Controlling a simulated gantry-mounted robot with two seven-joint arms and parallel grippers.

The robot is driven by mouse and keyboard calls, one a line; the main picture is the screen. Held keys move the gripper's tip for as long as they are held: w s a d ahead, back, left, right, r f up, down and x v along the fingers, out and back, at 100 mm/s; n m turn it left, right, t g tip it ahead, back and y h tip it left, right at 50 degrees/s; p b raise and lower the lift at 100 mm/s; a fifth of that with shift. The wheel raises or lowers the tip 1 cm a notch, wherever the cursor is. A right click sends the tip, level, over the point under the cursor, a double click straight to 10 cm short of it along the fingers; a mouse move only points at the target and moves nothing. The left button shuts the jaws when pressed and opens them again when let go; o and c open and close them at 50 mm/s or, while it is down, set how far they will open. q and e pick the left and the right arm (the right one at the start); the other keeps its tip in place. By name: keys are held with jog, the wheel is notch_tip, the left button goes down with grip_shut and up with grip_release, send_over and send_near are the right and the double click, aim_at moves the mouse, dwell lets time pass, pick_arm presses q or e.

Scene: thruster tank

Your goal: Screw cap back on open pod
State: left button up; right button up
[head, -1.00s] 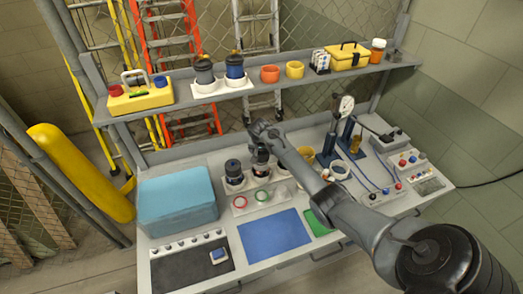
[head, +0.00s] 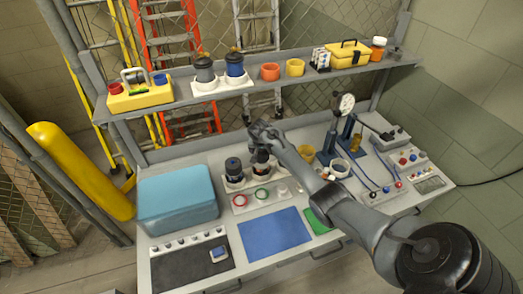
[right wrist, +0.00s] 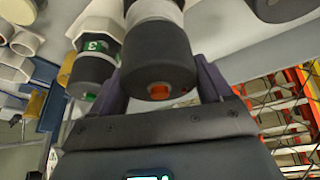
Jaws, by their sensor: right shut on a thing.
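In the head view my right gripper (head: 260,158) is over the right one of two dark pods in a white holder (head: 237,184) on the bench. In the right wrist view the gripper (right wrist: 160,78) is shut on a dark grey cap (right wrist: 157,50) with an orange square on its end. A white collar (right wrist: 153,12) shows directly beyond the cap; I cannot tell whether the cap is seated on the pod. The other pod (head: 234,169) stands to the left in the head view. My left gripper is not in view.
A pod with a green number band (right wrist: 95,48) is close beside the gripper in the right wrist view. A tray with red and green rings (head: 263,195) lies in front of the holder. A blue case (head: 177,198) is left; a gauge stand (head: 345,105) is right.

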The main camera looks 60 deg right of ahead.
aim_at(262, 155)
jog(key=shift+f+b, duration=0.5)
jog(key=shift+f, duration=1.15)
dwell(1.4)
jog(key=o, duration=1)
jog(key=shift+c, duration=0.2)
jog(key=shift+r, duration=0.1)
jog(key=p+v, duration=0.1)
jog(key=v, duration=0.9)
jog(key=shift+r, duration=0.25)
jog(key=shift+s+r, duration=0.1)
